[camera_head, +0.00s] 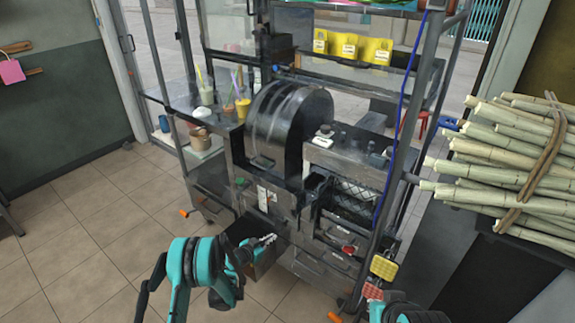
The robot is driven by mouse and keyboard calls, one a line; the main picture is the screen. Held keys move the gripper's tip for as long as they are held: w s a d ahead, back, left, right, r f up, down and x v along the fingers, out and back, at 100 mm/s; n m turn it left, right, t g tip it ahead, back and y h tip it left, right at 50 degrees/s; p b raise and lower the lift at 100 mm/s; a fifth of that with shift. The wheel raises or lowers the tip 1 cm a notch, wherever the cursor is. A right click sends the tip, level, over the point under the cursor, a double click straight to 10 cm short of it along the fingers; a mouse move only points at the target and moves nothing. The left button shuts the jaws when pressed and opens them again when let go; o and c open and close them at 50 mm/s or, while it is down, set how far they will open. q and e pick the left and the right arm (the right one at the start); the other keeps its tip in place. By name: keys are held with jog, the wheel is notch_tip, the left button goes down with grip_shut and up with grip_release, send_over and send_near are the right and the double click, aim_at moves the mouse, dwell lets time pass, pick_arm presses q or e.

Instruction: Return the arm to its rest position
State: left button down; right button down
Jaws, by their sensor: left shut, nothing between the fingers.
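My left arm (190,268) comes up from the bottom edge, teal and black, bent at the elbow. My left gripper (268,241) is shut and empty, with its grey fingertips pointing right, in front of the lower part of the sugarcane press cart. Whether it touches the open bin behind it cannot be told. A teal part of my right arm (405,312) shows at the bottom edge; its gripper is not visible. The press (290,120) has a big dark metal drum on a steel cart (240,165).
Cut sugarcane stalks (510,160) lie bundled on a dark stand at the right. Cups (205,90) stand on the cart's left shelf, yellow holders (350,47) on the upper shelf. A dark upright post is close to my right arm. Tiled floor (90,235) at left is clear.

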pick_arm(q)
notch_tip(320, 180, up, 15)
jog(key=s+n+g+y, duration=0.1)
jog(key=s, duration=0.2)
jog(key=s+a+r+n+g+y, duration=0.1)
jog(key=s+r+n+g+y, duration=0.1)
jog(key=s+r, duration=0.85)
jog(key=s+a+r+n+y, duration=0.1)
jog(key=s+a+n+y, duration=0.1)
jog(key=s, duration=1.1)
jog(key=s+a+r+n+g+y, duration=0.1)
jog(key=s+a, duration=0.3)
jog(key=s, duration=1)
jog(key=shift+r+n+y, duration=0.4)
jog(key=shift+r+y, duration=0.1)
